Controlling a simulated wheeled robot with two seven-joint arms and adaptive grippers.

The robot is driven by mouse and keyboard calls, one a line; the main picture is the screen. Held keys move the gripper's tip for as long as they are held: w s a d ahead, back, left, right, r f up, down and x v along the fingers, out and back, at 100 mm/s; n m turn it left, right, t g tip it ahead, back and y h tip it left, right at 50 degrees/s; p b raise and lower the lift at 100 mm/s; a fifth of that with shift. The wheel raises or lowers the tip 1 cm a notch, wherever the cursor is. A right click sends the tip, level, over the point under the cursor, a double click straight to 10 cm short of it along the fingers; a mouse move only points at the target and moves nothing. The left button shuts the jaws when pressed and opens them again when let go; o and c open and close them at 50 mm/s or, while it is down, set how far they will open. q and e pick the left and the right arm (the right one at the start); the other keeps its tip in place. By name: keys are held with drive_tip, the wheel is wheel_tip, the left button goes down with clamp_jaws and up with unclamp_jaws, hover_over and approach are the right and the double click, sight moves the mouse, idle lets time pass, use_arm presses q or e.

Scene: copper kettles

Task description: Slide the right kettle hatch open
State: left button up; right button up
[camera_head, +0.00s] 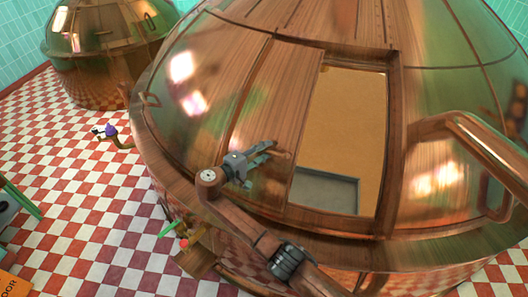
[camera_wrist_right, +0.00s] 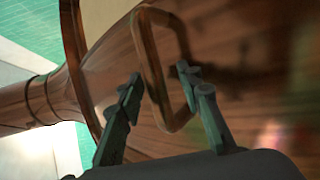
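The large copper kettle (camera_head: 215,60) fills most of the head view. Its hatch opening shows a tan interior (camera_head: 348,120) and a grey surface low inside. The hatch panel (camera_head: 283,85) lies to the left of this opening. My right gripper (camera_head: 270,155) is at the lower part of the panel, left of the opening. In the right wrist view, the fingers of my right gripper (camera_wrist_right: 160,80) are spread, with a copper loop handle (camera_wrist_right: 149,62) between them. I cannot tell whether either finger touches the handle. My left gripper is not in view.
A thick copper bar (camera_head: 490,145) stands out from the kettle's right side. A second kettle (camera_head: 100,75) stands at the back left. A small fitting with a purple knob (camera_head: 110,130) sticks out on the left.

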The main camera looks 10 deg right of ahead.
drive_tip(key=shift+s+a+r, duration=0.25)
drive_tip(key=shift+s, duration=0.05)
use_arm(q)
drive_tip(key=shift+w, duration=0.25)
use_arm(e)
drive_tip(key=v, duration=1.1)
drive_tip(key=shift+f, duration=0.25)
drive_tip(key=shift+w+a, duration=0.1)
